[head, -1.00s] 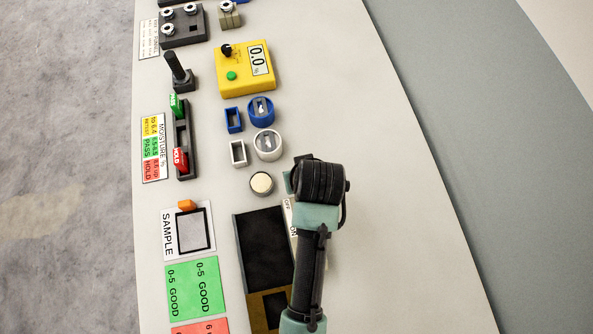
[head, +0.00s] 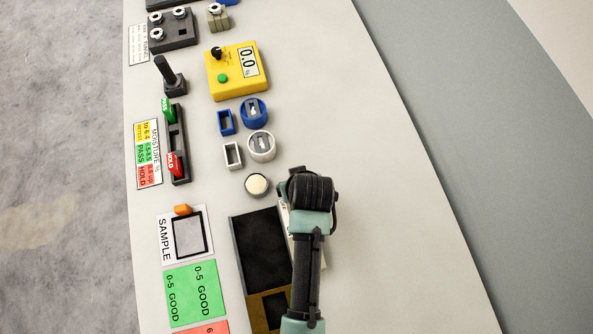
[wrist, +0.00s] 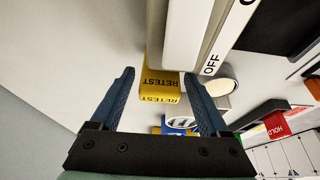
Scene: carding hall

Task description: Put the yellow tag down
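The yellow tag (wrist: 160,84) with RETEST lettering shows in the wrist view, beyond and between my fingertips, beside the white ON/OFF plate (wrist: 205,40). My gripper (wrist: 160,78) is open, its two blue fingers standing apart, with a visible gap between the left finger and the tag. I cannot tell whether the tag touches the table or the plate. In the head view my wrist hides the tag and the fingers, at the top of the dark pad (head: 262,250).
A cream round button (head: 257,185) lies just left of my wrist. The slotted rack (head: 179,140) holds green PASS and red HOLD tags. Blue and white holders (head: 261,146) and a yellow meter (head: 237,70) stand farther up. The table (head: 390,200) to the right is clear.

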